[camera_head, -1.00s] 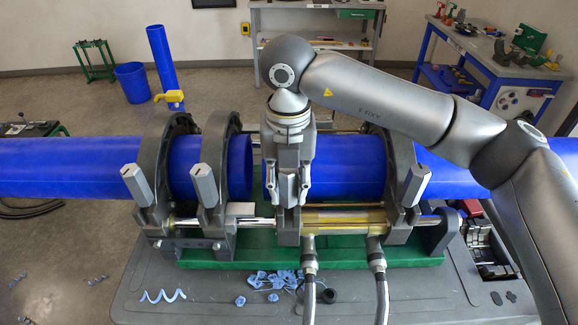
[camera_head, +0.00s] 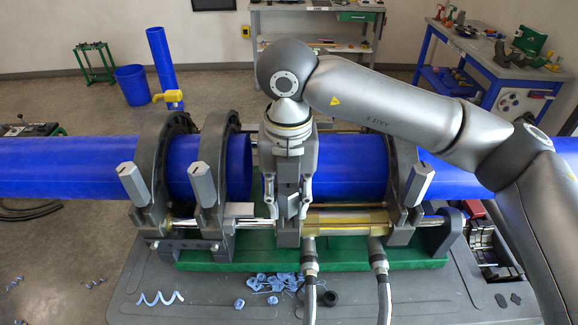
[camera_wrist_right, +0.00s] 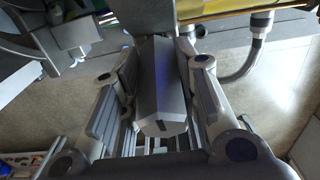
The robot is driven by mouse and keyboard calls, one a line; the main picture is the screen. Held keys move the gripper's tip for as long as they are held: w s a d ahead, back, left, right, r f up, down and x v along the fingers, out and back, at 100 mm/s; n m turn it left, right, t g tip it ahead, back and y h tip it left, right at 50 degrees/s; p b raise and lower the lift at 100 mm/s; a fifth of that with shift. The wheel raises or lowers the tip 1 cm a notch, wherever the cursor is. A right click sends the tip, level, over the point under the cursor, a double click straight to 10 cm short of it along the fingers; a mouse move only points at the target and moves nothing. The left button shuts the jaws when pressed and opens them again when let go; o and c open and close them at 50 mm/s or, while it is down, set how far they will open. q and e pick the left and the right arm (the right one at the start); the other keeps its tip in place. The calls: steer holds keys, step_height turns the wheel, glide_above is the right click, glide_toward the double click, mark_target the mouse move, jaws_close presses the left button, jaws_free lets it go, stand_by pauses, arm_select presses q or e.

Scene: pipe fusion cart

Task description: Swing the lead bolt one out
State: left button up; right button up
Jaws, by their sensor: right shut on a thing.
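My right gripper (camera_head: 289,205) points down at the third clamp from the left. It is shut on a grey block-shaped bolt handle, which I take to be the lead bolt; the handle (camera_wrist_right: 161,108) shows between both fingers in the right wrist view. In the head view the gripper mostly hides this handle. Similar grey bolt handles stand at the first clamp (camera_head: 133,184), the second clamp (camera_head: 202,185) and the right clamp (camera_head: 418,184). My left gripper is not in view.
Blue pipes (camera_head: 60,165) run across the clamps, with a gap left of my gripper. The green base (camera_head: 200,260) sits on a grey cart top (camera_head: 215,305). Two hoses (camera_head: 381,285) come forward from the clamp. Blue shavings (camera_head: 272,282) lie in front.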

steer(key=shift+s+f, duration=0.15)
steer(key=shift+s, duration=0.55)
steer(key=shift+s+f+b, duration=0.25)
steer(key=shift+s+b, duration=0.25)
steer(key=shift+s+f+b, duration=0.25)
steer(key=shift+s+b, duration=0.2)
steer(key=shift+s+f+b, duration=0.7)
steer(key=shift+s+b, duration=0.15)
steer(key=shift+b, duration=0.05)
steer(key=shift+f, duration=0.1)
